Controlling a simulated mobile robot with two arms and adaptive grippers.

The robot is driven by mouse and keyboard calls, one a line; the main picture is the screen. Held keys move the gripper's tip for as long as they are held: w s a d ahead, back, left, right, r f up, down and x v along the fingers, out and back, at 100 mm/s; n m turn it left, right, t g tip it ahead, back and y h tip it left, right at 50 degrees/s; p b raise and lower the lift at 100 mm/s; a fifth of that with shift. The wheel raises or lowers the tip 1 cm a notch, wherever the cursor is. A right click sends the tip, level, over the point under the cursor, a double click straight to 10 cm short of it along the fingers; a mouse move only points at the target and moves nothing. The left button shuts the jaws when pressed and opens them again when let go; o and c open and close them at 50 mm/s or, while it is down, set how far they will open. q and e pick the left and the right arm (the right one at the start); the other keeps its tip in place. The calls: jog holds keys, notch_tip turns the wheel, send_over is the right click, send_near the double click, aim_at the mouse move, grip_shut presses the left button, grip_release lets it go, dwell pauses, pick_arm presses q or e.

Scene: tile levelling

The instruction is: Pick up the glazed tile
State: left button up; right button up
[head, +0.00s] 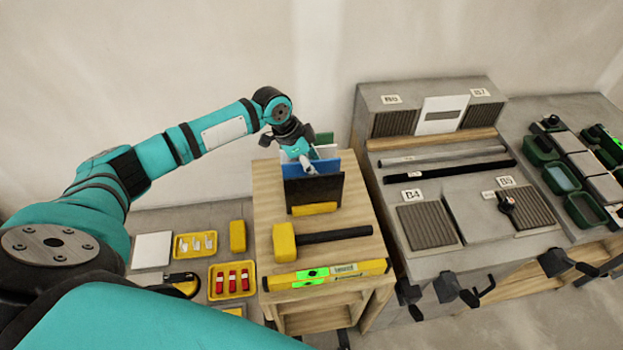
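Several tiles stand on edge one behind another on a wooden stand (264,195). The front one is black (318,192), with a blue tile (325,167) right behind it; white and green edges show further back. I cannot tell for sure which is the glazed tile. My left gripper (306,166) points down at the top edges of the upright tiles, overlapping the blue one in the picture. Its fingertips are small and partly merge with the tiles, so whether they are apart or closed on one is unclear. My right gripper is out of view.
A mallet with a yellow head (284,243) and a yellow spirit level (328,275) lie on the stand in front of the tiles. Yellow trays (231,281) are on the left. A grey bench (466,227) with bars and ribbed panels stands close on the right.

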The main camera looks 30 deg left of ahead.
pick_arm(q)
jog(key=shift+c, duration=0.2)
grip_shut()
dwell(0.4)
